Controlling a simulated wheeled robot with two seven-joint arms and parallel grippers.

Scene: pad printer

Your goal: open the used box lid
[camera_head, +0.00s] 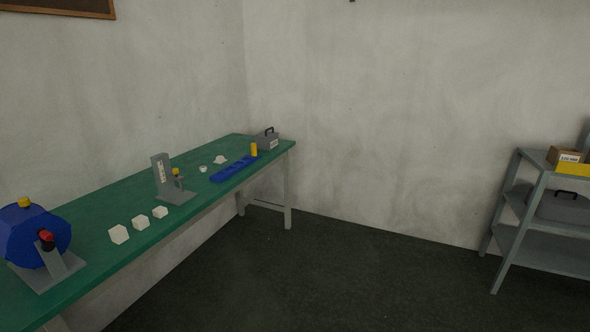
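A small grey box (268,143) with a black handle on its lid and a pale label on its front stands at the far end of the green table. Its lid looks shut. The label is too small to read, so I cannot tell for sure that it is the used box. A larger grey case (564,208) with a black handle sits on the middle level of the shelf at the right, and it looks shut too. Neither of my grippers is in view.
The green table (100,207) along the left wall holds a blue drum machine (35,238), several white blocks (140,222), a grey press (162,177), a blue tray (232,169) and a yellow cylinder (254,149). A grey shelf (536,244) stands right. The dark floor between is clear.

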